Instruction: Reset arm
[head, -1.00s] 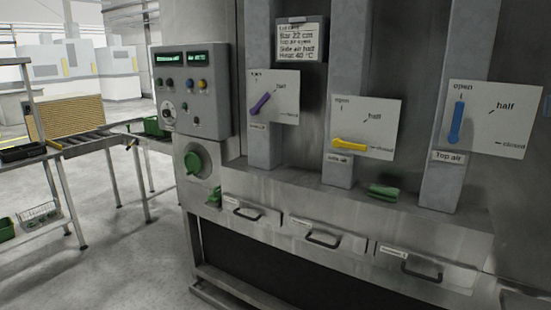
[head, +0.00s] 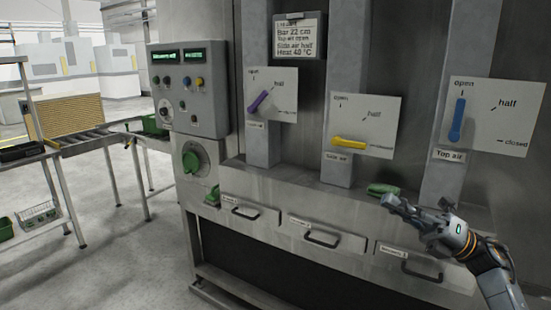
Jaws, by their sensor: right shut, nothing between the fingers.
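My right gripper (head: 392,201) is in the lower right of the head view, its arm coming in from the lower right corner. It is shut and empty, in front of the ledge below the levers, close to a green object (head: 382,189); I cannot tell whether they touch. The purple lever (head: 259,101) is tilted near half. The yellow lever (head: 348,141) lies about level, near closed. The blue lever (head: 457,120) stands upright at open. My left gripper is out of view.
A control box (head: 188,90) with buttons and a green dial (head: 191,162) are on the machine's left. Drawers with dark handles (head: 314,241) run below the ledge. A notice (head: 298,40) hangs above. A roller conveyor (head: 95,137) stands left, with open floor before it.

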